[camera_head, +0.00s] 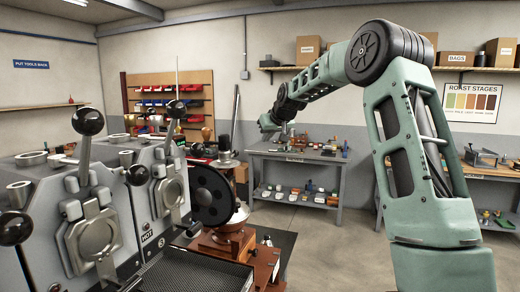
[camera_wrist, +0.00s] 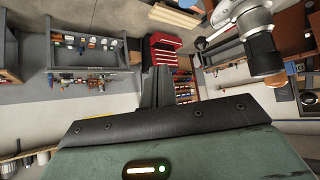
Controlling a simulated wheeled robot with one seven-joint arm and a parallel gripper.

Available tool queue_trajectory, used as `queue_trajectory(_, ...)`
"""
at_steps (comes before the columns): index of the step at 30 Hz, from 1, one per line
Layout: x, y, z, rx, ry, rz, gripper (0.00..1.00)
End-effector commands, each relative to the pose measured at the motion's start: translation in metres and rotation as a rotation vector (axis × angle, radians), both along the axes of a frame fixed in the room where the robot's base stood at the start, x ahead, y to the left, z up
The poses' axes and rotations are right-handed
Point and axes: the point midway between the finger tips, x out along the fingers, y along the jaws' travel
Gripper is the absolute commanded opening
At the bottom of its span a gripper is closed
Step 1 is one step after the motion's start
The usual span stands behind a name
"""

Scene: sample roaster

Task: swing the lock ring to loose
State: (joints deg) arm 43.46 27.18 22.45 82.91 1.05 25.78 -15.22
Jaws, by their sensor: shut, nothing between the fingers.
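I cannot pick out a lock ring for certain in either view. A hand grinder (camera_head: 235,240) with a brown body and a large black wheel (camera_head: 212,195) stands at lower centre in the head view. Grey roaster units (camera_head: 140,200) with round metal front doors and black-knobbed levers stand to its left. My gripper (camera_head: 268,123) is far off, small and hard to make out, at the end of my raised arm before the back bench. In the wrist view its dark fingers (camera_wrist: 157,88) are together and empty, apart from anything.
A grey workbench (camera_head: 298,157) with small items and a lower shelf stands at the back. A wooden bench (camera_head: 450,170) is at the right. A pegboard with coloured bins (camera_head: 170,100) is on the back wall. The concrete floor (camera_head: 330,240) in the middle is clear.

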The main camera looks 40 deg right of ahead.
Motion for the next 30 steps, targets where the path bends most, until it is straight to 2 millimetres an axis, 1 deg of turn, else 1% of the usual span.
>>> queue_trajectory(3, -0.009, -0.003, 0.007, -0.001, -0.001, -0.001, 0.0)
queue_trajectory(6, -0.012, -0.005, 0.011, 0.0, 0.0, 0.0, 0.0)
queue_trajectory(26, -0.013, -0.005, 0.013, 0.001, 0.0, 0.001, 0.0)
queue_trajectory(29, -0.015, 0.021, 0.0, 0.005, 0.033, 0.024, 0.0)
queue_trajectory(30, -0.019, 0.037, -0.009, 0.009, 0.055, 0.038, 0.0)
